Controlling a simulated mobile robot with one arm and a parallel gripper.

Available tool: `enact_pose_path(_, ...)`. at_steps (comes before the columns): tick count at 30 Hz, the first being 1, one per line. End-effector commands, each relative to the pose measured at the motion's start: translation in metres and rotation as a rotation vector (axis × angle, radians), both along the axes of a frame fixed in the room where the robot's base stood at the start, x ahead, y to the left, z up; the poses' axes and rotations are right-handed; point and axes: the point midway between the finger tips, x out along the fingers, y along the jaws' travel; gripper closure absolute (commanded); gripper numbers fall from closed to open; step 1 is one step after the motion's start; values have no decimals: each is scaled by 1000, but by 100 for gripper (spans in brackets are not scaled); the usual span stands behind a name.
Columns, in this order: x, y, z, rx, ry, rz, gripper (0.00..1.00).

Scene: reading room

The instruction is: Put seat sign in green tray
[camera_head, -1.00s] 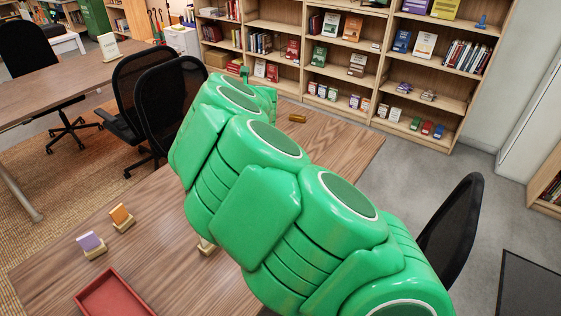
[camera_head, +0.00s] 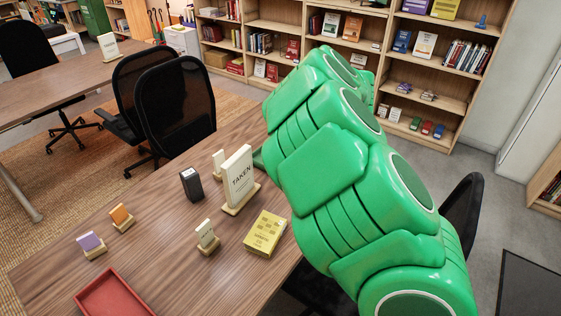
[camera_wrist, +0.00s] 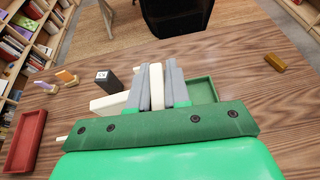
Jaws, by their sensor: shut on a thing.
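In the wrist view my gripper (camera_wrist: 157,88) is shut on a thin cream slab, which looks like the seat sign (camera_wrist: 157,80) seen edge-on. The green tray (camera_wrist: 203,90) lies on the table just beyond and to the right of the fingers, partly hidden by them. Whether the slab is above the tray or beside it I cannot tell. In the head view my arm hides the gripper and what it holds. A cream sign reading TAKEN (camera_head: 240,178) stands upright on the table, apart from my arm in that view.
Near the TAKEN sign stand a black box (camera_head: 191,184), a small cream stand (camera_head: 206,235) and a yellow box (camera_head: 266,233). An office chair (camera_head: 175,102) stands behind the table.

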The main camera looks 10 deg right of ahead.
Motion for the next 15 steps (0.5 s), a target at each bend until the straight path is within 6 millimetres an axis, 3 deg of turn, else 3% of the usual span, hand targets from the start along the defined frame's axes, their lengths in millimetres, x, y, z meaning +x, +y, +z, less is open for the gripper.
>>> enact_pose_path(10,-17,-20,2,2,1,57,100)
enact_pose_path(15,-17,-18,-16,4,1,60,100)
